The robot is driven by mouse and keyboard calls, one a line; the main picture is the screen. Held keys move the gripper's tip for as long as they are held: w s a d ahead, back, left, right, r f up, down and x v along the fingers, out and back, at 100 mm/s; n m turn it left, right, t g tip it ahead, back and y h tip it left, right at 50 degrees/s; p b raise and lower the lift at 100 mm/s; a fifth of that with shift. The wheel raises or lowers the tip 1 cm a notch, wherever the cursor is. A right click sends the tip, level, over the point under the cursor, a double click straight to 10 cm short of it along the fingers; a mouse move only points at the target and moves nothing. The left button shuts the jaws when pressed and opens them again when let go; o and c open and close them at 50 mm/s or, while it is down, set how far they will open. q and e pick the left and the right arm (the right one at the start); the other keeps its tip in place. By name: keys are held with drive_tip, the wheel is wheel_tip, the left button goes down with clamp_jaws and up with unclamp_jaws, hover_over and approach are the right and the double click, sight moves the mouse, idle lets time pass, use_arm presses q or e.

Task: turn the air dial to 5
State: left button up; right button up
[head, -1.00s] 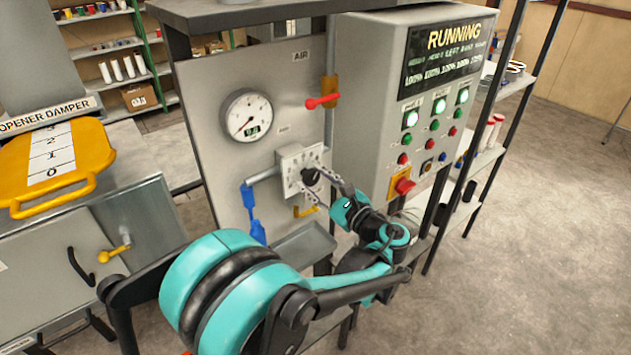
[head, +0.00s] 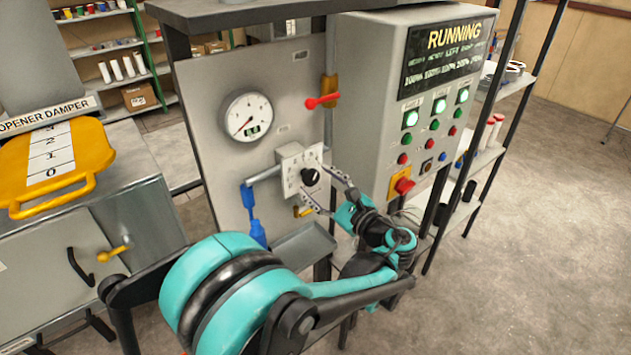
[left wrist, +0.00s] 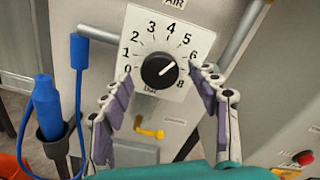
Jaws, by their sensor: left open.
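The air dial (head: 310,176) is a black round knob on a white numbered plate (head: 290,163) on the grey panel. In the left wrist view the knob (left wrist: 159,71) has a white pointer line aimed up and right, toward the 5 and 6 side; I cannot tell the exact number. My left gripper (head: 324,188) is open, in front and to the right of the knob in the head view. In the left wrist view its two fingers (left wrist: 161,84) are spread, one on each side of the knob, with nothing between them in their grasp. My right gripper is not in view.
A round gauge (head: 249,117) is above the dial. A red-handled valve (head: 322,101) and a control box reading RUNNING (head: 452,40) are to its right. A blue hose fitting (head: 253,214) hangs left of the dial, and a small tray (head: 304,245) juts out below.

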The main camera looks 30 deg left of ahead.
use_arm(q)
drive_tip(key=v, duration=1)
drive_tip(key=shift+d, duration=0.2)
drive_tip(key=shift+s, duration=0.1)
drive_tip(key=s+a+f+n+g+h+b, duration=0.1)
drive_tip(key=s+a+f+n+h, duration=0.5)
drive_tip(key=f, duration=0.3)
drive_tip(key=s+d+f+n+t+h+b, duration=0.1)
drive_tip(key=s+d+f+n+h, duration=0.5)
drive_tip(key=s+d+n+h, duration=0.2)
drive_tip(key=d+n+h, duration=0.1)
drive_tip(key=n+h, duration=0.1)
drive_tip(key=shift+d+f+h, duration=0.25)
drive_tip(key=shift+f+h, duration=0.05)
